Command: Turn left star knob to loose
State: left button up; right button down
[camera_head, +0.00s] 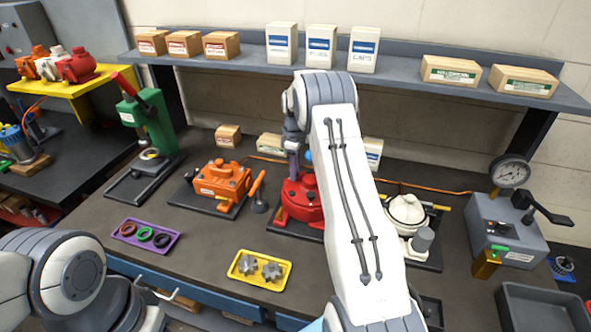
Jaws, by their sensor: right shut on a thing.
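A red motor (300,203) stands on a dark base plate in the middle of the bench, partly behind my right arm. My right gripper (298,170) is just above its top, mostly covered by my own wrist and forearm. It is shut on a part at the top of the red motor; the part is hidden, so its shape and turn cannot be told. A small blue spot (308,157) shows beside the gripper. My left arm is at the lower left; its gripper is not in view. Two grey star-shaped pieces (272,271) lie in a yellow tray (239,275).
An orange motor (222,182) and an upright orange-handled tool (258,192) stand left of the red motor. A white motor (407,212) stands to its right. A purple tray (125,249) holds rings. A grey gauge box (505,228) is far right.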

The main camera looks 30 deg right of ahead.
jog(key=n, duration=0.6)
jog(key=shift+f, duration=0.3)
jog(key=n, duration=0.6)
jog(key=shift+n, duration=0.3)
jog(key=c, duration=0.7)
grip_release()
jog(key=shift+o, duration=0.6)
jog(key=shift+w+d, duration=0.1)
jog(key=shift+w, duration=0.05)
jog(key=shift+r, duration=0.1)
jog(key=shift+d+r, duration=0.1)
jog(key=shift+r, duration=0.05)
